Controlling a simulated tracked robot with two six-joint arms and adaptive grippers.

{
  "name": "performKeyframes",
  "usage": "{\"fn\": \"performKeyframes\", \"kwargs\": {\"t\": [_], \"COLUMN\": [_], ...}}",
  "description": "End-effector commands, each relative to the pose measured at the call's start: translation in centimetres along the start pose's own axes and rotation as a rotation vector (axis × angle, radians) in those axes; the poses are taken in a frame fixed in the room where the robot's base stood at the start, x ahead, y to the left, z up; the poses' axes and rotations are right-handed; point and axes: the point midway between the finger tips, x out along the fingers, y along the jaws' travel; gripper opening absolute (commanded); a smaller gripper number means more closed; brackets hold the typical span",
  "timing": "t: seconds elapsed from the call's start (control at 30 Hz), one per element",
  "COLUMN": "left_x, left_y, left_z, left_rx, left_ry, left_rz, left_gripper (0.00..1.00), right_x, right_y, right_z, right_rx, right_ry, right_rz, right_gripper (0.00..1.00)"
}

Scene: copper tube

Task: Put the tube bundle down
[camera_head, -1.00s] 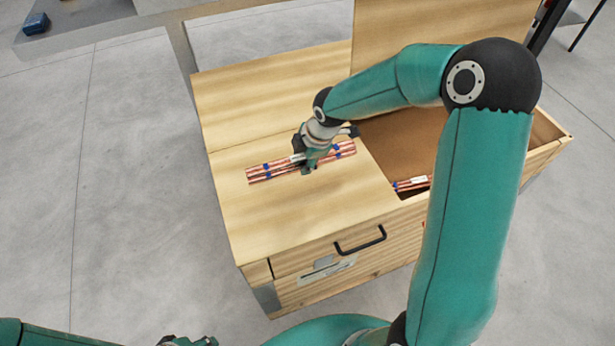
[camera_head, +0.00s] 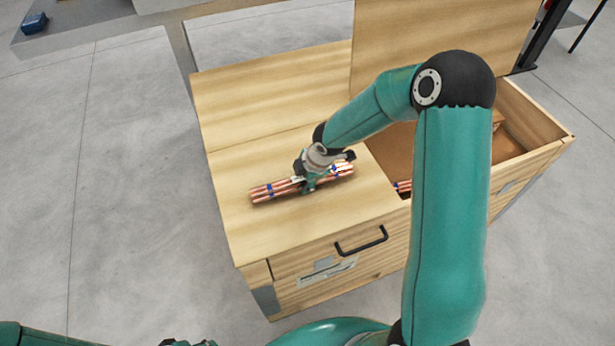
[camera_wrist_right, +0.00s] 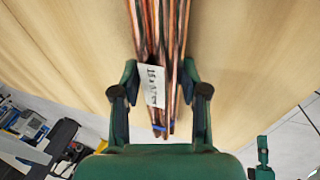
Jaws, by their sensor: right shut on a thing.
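The tube bundle (camera_head: 284,188) is a set of copper tubes with blue bands and a white label. It lies lengthwise over the closed left part of the wooden chest's lid (camera_head: 240,215). My right gripper (camera_head: 309,186) is shut on the bundle near its middle, reaching from above. In the right wrist view the tubes (camera_wrist_right: 158,30) run between the two fingers (camera_wrist_right: 160,95), with the label facing the camera. I cannot tell whether the bundle touches the lid. My left gripper (camera_head: 188,342) barely shows at the bottom edge, and its jaws cannot be made out.
The chest's right part is open, with its lid panel (camera_head: 440,40) raised behind. Other copper tubes (camera_head: 403,186) lie inside, partly hidden by my right arm. A black handle (camera_head: 361,241) sticks out of the front. Bare lid surface lies in front of and left of the bundle.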

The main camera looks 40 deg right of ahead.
Motion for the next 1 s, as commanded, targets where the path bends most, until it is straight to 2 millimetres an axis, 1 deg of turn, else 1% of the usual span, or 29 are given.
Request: {"fn": "performKeyframes", "kwargs": {"t": [0.03,0.07,0.1,0.2,0.47,0.57,0.63,0.77,1.0], "left_x": [0.1,0.0,0.0,0.0,0.0,-0.1,-0.3,-0.8,-1.5], "left_y": [0.0,0.0,0.0,0.0,0.0,0.0,0.1,0.3,0.5], "left_z": [0.0,0.0,0.0,0.0,0.0,0.0,0.0,0.0,0.0], "left_rx": [0.000,0.000,0.000,0.000,0.000,0.000,0.000,0.000,0.000], "left_ry": [0.000,0.000,0.000,0.000,0.000,0.000,0.000,0.000,0.000], "left_rz": [0.000,0.000,0.000,0.000,0.000,0.000,0.000,0.000,0.000], "left_gripper": [0.40,0.40,0.40,0.40,0.40,0.40,0.40,0.40,0.40], "right_x": [0.0,0.0,0.0,0.0,0.0,-0.3,-0.9,-2.8,-7.5], "right_y": [0.1,0.0,0.0,0.0,0.0,0.1,0.1,0.1,0.2], "right_z": [0.0,0.0,0.0,0.0,0.0,0.0,0.0,0.0,0.0], "right_rx": [0.000,0.000,0.000,0.000,0.000,0.000,0.000,0.000,0.000], "right_ry": [0.000,0.000,0.000,0.000,0.000,-0.001,-0.001,-0.001,-0.001], "right_rz": [0.003,0.000,0.000,0.000,0.000,0.001,0.001,0.003,0.005], "right_gripper": [0.00,0.49,0.55,0.69,0.69,0.69,0.69,0.69,0.69]}}
